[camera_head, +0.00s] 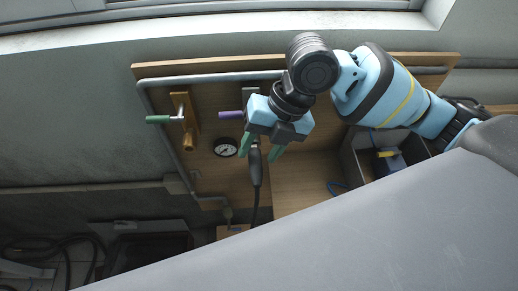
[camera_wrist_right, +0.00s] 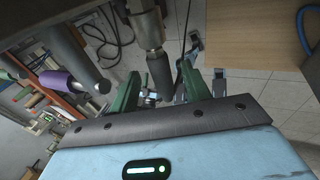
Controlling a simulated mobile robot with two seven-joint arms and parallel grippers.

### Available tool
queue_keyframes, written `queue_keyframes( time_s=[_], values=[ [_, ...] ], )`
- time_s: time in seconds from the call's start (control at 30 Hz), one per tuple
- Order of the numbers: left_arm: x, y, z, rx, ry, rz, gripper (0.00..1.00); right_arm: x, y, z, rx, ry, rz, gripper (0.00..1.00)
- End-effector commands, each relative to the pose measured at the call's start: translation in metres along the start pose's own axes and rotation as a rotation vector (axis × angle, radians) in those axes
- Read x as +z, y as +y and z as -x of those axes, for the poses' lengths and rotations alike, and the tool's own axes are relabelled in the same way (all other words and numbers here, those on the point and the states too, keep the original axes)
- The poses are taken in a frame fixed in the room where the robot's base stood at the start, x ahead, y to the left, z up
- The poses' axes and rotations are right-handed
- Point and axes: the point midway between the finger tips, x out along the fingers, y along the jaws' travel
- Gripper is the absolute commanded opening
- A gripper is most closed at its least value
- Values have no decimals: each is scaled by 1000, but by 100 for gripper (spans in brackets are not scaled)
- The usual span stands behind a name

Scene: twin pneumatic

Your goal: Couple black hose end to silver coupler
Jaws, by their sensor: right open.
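My right gripper (camera_head: 261,154) is open, its green fingers spread on either side of the black hose end (camera_head: 256,170). The hose end hangs upright below the gripper, and its black hose runs down from it. In the right wrist view the fingers (camera_wrist_right: 158,88) are apart, with the dark hose end (camera_wrist_right: 160,78) between them and a gap on each side. The silver coupler (camera_wrist_right: 151,36) is in line with the hose end there, directly against it in the picture. Whether the two are locked cannot be told. In the head view my gripper hides the coupler. My left gripper is not in view.
A large grey surface fills the lower right.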

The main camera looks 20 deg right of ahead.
Motion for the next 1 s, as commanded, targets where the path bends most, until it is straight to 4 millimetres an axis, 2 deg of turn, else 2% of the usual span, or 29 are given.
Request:
queue_keyframes(
  time_s=[0.03,0.2,0.4,1.0],
  values=[
    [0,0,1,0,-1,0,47,0,1,11,2,-6,2,47],
    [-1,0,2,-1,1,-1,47,0,1,40,2,-7,1,47],
    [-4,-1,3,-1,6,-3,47,0,1,62,2,-5,0,47],
    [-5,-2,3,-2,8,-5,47,0,0,67,1,-2,0,47]
  ],
)
